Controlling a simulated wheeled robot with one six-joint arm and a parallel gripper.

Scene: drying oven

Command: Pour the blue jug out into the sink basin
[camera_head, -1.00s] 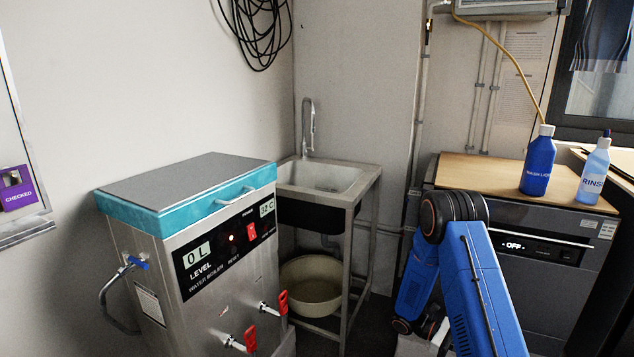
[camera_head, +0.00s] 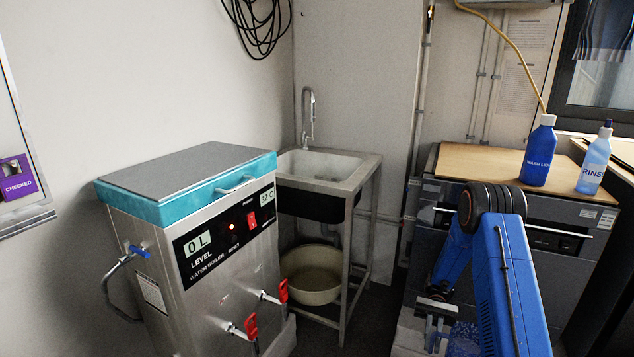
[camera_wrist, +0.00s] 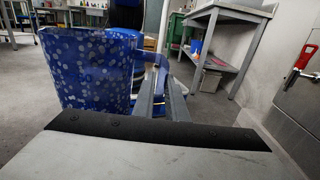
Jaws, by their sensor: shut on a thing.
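The blue jug (camera_wrist: 92,72) is speckled with pale spots and fills the left of the wrist view. My gripper (camera_wrist: 162,88) is shut on its handle (camera_wrist: 163,62) at the jug's right side. In the head view my gripper (camera_head: 432,308) is low at the bottom, right of the sink stand. Part of the jug (camera_head: 466,338) shows there beside it, partly hidden by my arm and cut by the frame edge. The sink basin (camera_head: 318,165) is up and left of my gripper, with a tap (camera_head: 309,118) behind it. I cannot see inside the jug.
The water boiler (camera_head: 225,240) with red taps stands left of the sink. A round tub (camera_head: 312,274) sits under the sink. The oven (camera_head: 560,235) is at the right, with a wash bottle (camera_head: 538,155) and a rinse bottle (camera_head: 594,165) on its top.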

